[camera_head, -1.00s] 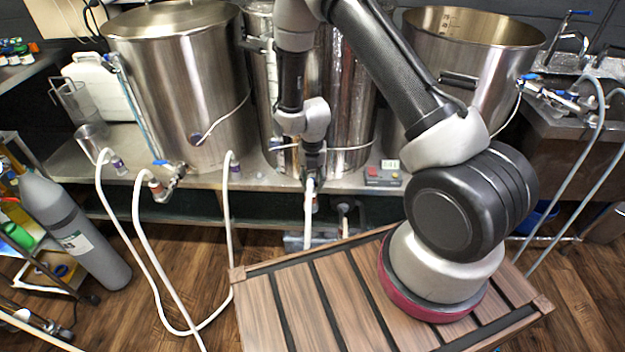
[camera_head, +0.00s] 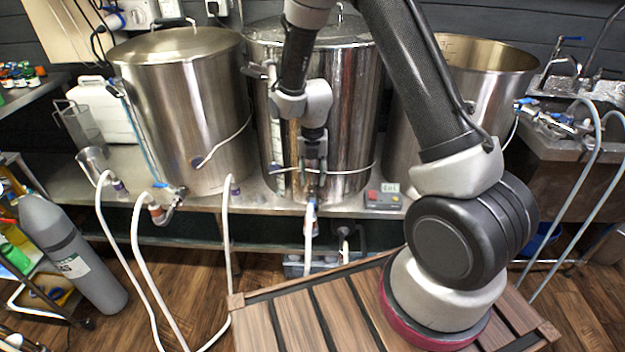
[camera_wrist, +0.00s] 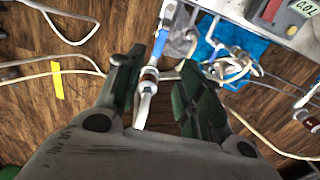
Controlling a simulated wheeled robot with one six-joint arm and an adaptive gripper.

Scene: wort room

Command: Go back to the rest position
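My gripper (camera_head: 313,165) hangs in front of the middle steel kettle (camera_head: 345,115), fingers pointing down. In the wrist view my gripper (camera_wrist: 158,80) is open, with its two dark fingers apart and nothing visibly held between them. A white hose end with a fitting (camera_wrist: 149,80) and a blue-handled valve (camera_wrist: 160,45) show between and beyond the fingers. In the head view the white hose (camera_head: 309,225) rises to below the gripper; the exact gap between them is hard to judge. My arm bends from the right foreground toward the kettle.
A lidded kettle (camera_head: 185,105) stands left and an open kettle (camera_head: 480,85) right, on a steel bench. A control box (camera_head: 382,198) sits on the bench edge. Several white hoses loop to the floor. A grey gas cylinder (camera_head: 75,255) leans at left; a sink (camera_head: 590,90) is at right.

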